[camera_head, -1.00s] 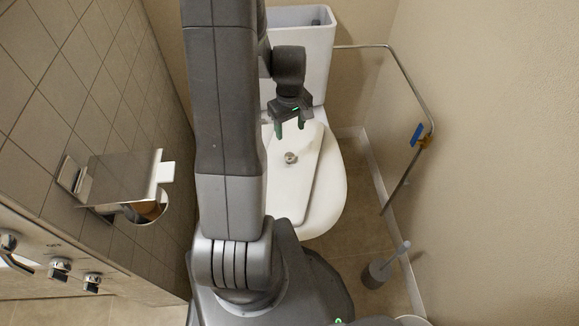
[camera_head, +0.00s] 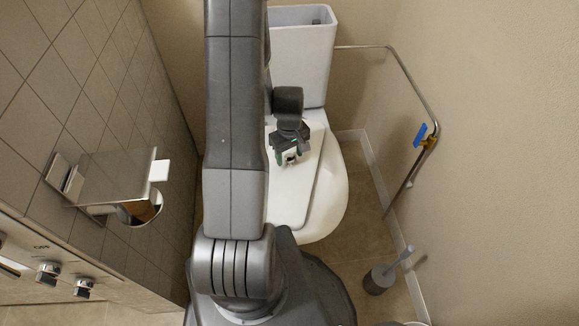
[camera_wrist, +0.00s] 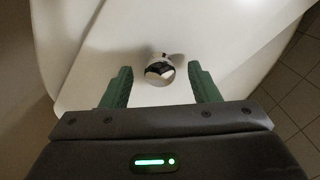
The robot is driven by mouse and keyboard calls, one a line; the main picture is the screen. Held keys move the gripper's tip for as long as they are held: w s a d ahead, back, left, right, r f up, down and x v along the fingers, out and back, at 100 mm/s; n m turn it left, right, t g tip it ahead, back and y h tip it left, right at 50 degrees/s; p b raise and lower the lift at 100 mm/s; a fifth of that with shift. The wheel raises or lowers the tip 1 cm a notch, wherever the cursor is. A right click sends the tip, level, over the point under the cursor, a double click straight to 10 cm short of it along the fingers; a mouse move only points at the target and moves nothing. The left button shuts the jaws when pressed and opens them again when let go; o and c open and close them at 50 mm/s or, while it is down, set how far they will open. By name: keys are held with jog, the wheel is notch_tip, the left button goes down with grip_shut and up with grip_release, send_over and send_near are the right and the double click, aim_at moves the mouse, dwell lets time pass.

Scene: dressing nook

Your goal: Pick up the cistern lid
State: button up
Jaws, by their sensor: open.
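The cistern lid (camera_head: 292,199) is a flat white slab lying on top of the toilet bowl. A round chrome button or knob sits on it, showing between my fingers in the wrist view (camera_wrist: 160,69). The lid's white surface fills much of the wrist view (camera_wrist: 225,45). My gripper (camera_head: 290,160) is open just over the lid, pointing down. Its two green fingers (camera_wrist: 160,85) stand on either side of the chrome knob, apart from it. My arm hides the lid's left part in the head view.
The toilet (camera_head: 333,205) stands under the lid, with its open white cistern (camera_head: 305,70) behind. A metal grab rail (camera_head: 405,75) with a blue item (camera_head: 420,134) is on the right wall. A toilet brush (camera_head: 380,279) stands on the floor. A metal paper holder (camera_head: 115,175) juts from the left wall.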

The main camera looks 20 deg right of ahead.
jog(key=shift+r, duration=0.1)
grip_shut()
jog(key=shift+r, duration=0.1)
